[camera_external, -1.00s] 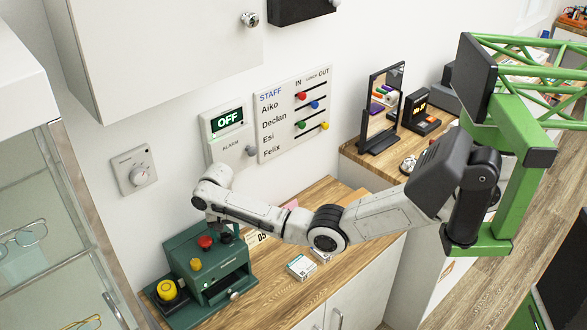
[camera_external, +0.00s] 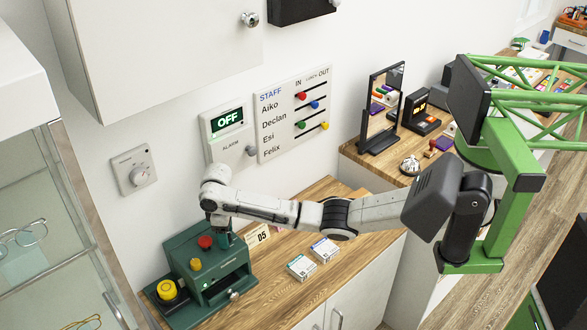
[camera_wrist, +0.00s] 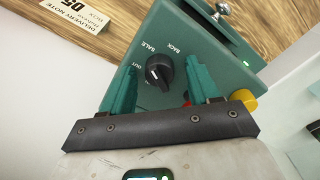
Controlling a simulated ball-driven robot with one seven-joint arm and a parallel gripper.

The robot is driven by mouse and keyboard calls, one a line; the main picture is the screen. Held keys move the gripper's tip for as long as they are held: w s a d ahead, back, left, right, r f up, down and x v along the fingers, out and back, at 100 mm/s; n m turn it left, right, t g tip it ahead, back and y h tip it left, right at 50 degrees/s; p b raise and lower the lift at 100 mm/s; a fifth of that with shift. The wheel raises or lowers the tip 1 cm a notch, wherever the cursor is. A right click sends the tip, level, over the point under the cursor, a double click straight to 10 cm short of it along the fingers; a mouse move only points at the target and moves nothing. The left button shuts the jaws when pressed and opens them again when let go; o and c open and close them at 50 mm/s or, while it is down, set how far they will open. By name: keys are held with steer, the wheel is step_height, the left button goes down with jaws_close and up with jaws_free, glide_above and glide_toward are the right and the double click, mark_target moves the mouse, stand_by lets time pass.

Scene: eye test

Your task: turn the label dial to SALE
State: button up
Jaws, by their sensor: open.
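My gripper (camera_wrist: 163,66) is open, with one teal finger on each side of the dial; contact is unclear.
A red button (camera_external: 205,242) and a yellow button (camera_external: 195,264) are on the machine; a yellow knob (camera_external: 166,289) is beside it. A delivery note card (camera_external: 258,236) stands close to my gripper. Two small boxes (camera_external: 301,267) (camera_external: 324,249) lie right on the counter.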

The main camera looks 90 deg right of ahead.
steer(key=n+b, duration=0.2)
steer(key=n, duration=0.1)
steer(key=n+b, duration=0.1)
steer(key=b, duration=0.1)
steer(key=shift+d+f+n, duration=0.1)
steer(key=shift+f+n, duration=0.2)
steer(key=n+b, duration=0.4)
steer(key=b, duration=0.1)
steer(key=shift+n, duration=0.3)
step_height(320, 180, up, 11)
steer(key=s+a+f+m+y, duration=0.1)
steer(key=s+a+f, duration=0.1)
steer(key=a+f, duration=0.4)
steer(key=s+a+f+m+t+y, duration=0.1)
steer(key=a+f, duration=0.5)
steer(key=a, duration=0.6)
steer(key=s+a+f+m+y+b, duration=0.1)
steer(key=s+a+f+m+y, duration=0.1)
steer(key=s+a+f, duration=0.2)
steer(key=shift+s+a+f+m+y, duration=0.3)
steer(key=shift+a+f, duration=1.3)
steer(key=shift+a, duration=1.35)
steer(key=shift+w, duration=0.1)
